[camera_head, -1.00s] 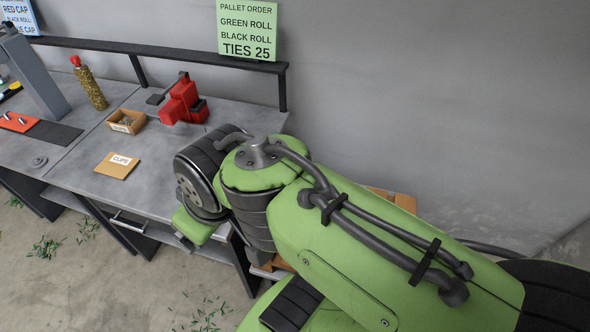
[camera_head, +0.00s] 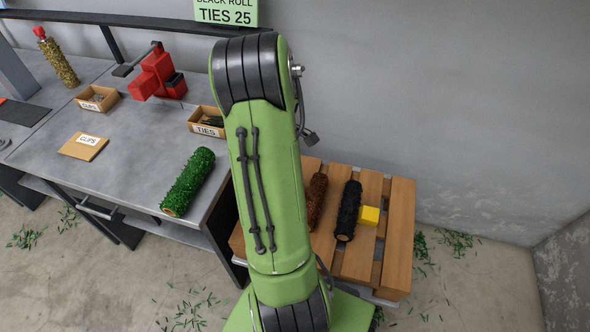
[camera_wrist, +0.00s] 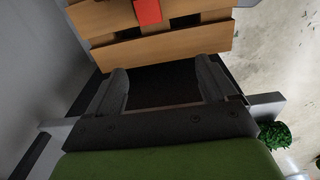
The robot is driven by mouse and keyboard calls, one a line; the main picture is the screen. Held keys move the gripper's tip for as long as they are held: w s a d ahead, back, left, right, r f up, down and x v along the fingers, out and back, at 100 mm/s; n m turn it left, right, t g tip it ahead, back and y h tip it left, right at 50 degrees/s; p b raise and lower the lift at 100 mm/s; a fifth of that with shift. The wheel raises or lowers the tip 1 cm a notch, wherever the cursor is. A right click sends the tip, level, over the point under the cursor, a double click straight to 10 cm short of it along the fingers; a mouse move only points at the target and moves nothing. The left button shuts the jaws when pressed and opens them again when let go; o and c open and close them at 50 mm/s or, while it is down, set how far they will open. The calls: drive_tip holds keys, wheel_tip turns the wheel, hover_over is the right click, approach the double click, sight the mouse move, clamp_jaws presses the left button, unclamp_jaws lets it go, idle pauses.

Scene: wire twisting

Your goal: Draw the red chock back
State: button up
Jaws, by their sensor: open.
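The red chock (camera_wrist: 148,12) shows in the wrist view as a small red block at the top edge, on the wooden slats of the pallet (camera_wrist: 185,48). Part of it is cut off by the frame. My gripper (camera_wrist: 160,84) is open and empty, with its two fingers apart below the near slat and short of the chock. The head view shows the pallet (camera_head: 398,235) at the right of the bench. I cannot see the red chock or my gripper there; my arm covers part of the pallet.
A green roll (camera_head: 188,182) lies on the bench (camera_head: 130,165), near a ties box (camera_head: 207,122) and a red tool (camera_head: 158,75). The grey wall stands close behind.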

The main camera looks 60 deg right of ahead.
drive_tip(key=s+d+f, duration=0.3)
drive_tip(key=f, duration=0.2)
drive_tip(key=shift+s+g, duration=0.3)
wheel_tip(320, 180, down, 16)
drive_tip(key=b, duration=0.5)
drive_tip(key=shift+r+b, duration=0.1)
drive_tip(key=shift+b, duration=0.25)
drive_tip(key=shift+c, duration=0.3)
drive_tip(key=c, duration=1.1)
drive_tip(key=shift+o, duration=0.2)
drive_tip(key=shift+w+a, duration=0.25)
drive_tip(key=shift+w, duration=1.1)
drive_tip(key=shift+w+a, duration=0.2)
drive_tip(key=shift+w, duration=1.15)
